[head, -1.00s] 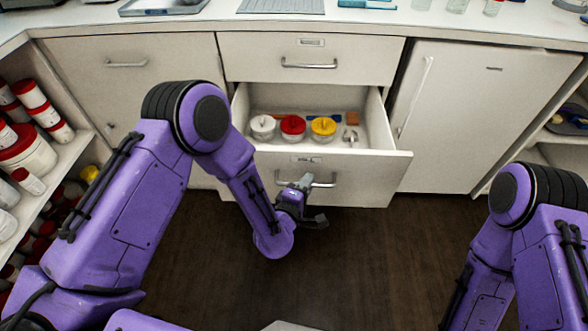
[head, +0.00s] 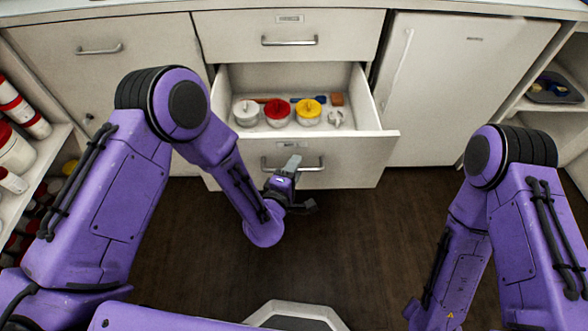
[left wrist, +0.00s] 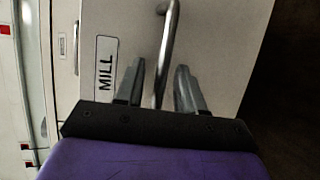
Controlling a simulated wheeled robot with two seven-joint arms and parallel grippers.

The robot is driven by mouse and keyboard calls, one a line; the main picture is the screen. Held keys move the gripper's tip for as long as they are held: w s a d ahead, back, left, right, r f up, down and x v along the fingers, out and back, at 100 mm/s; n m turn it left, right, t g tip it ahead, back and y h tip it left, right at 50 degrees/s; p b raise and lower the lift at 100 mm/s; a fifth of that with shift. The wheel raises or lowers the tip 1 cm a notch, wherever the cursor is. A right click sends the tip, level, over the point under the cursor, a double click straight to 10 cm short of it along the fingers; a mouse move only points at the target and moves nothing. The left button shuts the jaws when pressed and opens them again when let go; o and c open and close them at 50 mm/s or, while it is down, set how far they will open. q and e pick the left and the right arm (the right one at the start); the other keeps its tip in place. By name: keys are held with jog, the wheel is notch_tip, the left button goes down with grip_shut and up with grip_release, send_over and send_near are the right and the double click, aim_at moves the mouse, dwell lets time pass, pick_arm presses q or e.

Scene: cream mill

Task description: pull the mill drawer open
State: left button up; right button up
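The mill drawer (head: 350,165) is the lower middle drawer and stands well open, its inside in view. Its MILL label (left wrist: 105,75) shows in the left wrist view. The metal bar handle (head: 320,163) is on its front and also shows in the left wrist view (left wrist: 169,35). My left gripper (head: 298,184) is at the handle. In the left wrist view my left gripper (left wrist: 160,66) has its fingers apart, one on each side of the bar, with visible gaps. My right arm is at the right; its gripper is out of view.
Inside the drawer are a white-lidded jar (head: 247,113), a red-lidded jar (head: 277,113), a yellow-lidded jar (head: 308,112) and small items. A closed drawer (head: 235,38) is above. A white door (head: 440,100) is at the right. Dark floor (head: 370,240) in front is clear.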

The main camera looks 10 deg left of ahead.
pick_arm(q)
jog(key=v, duration=1)
jog(key=shift+s, duration=0.25)
jog(key=s+a+f+m+g+y+p, duration=0.45)
jog(key=s+a+f+m+g, duration=0.2)
jog(key=a+m, duration=0.35)
jog(key=s+a+g+y+p, duration=0.2)
jog(key=s+a+g+p, duration=0.3)
jog(key=s+a, duration=0.7)
jog(key=shift+s+r+n+g+y+p, duration=0.35)
jog(key=shift+s+r+n+p, duration=0.15)
jog(key=shift+p, duration=0.3)
